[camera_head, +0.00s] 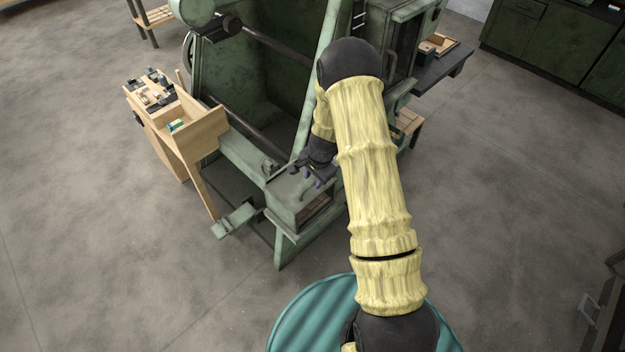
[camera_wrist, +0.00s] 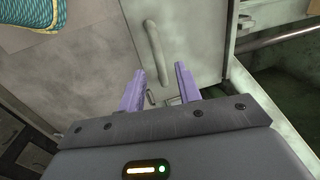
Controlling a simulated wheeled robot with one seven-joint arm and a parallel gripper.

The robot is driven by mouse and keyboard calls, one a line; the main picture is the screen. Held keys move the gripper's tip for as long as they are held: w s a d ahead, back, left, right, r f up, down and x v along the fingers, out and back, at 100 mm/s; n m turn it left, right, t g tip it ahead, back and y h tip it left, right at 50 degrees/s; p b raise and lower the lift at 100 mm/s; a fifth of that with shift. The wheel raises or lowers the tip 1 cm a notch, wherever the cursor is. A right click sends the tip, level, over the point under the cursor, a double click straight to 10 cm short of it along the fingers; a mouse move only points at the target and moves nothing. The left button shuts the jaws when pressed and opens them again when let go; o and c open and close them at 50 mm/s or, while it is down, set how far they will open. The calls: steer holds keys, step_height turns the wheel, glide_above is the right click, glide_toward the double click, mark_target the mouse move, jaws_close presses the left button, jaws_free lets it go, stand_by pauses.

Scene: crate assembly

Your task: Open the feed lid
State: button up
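The feed lid (camera_head: 284,188) is the pale green top of a small box on the front of the green machine. In the wrist view, the lid (camera_wrist: 200,40) is a grey-green panel carrying a curved bar handle (camera_wrist: 152,42). It looks closed. My gripper (camera_head: 318,180) is just above the box in the head view, partly behind my arm. In the wrist view, my gripper (camera_wrist: 160,68) has its two purple fingers apart. The near end of the handle shows between them. I cannot tell whether either finger touches it.
The green machine (camera_head: 255,75) rises behind the box, with a dark bar across its opening. A wooden stand (camera_head: 200,130) with small items is at left. A dark bench (camera_head: 440,68) is at the back right. Open floor (camera_head: 110,260) lies at front left.

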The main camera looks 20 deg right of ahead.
steer(key=shift+w+a+f, duration=0.1)
steer(key=shift+w+f, duration=0.05)
steer(key=shift+f, duration=0.5)
steer(key=shift+w+f, duration=0.1)
steer(key=shift+f, duration=0.5)
jaws_close()
steer(key=shift+r+p, duration=0.15)
steer(key=shift+p, duration=0.2)
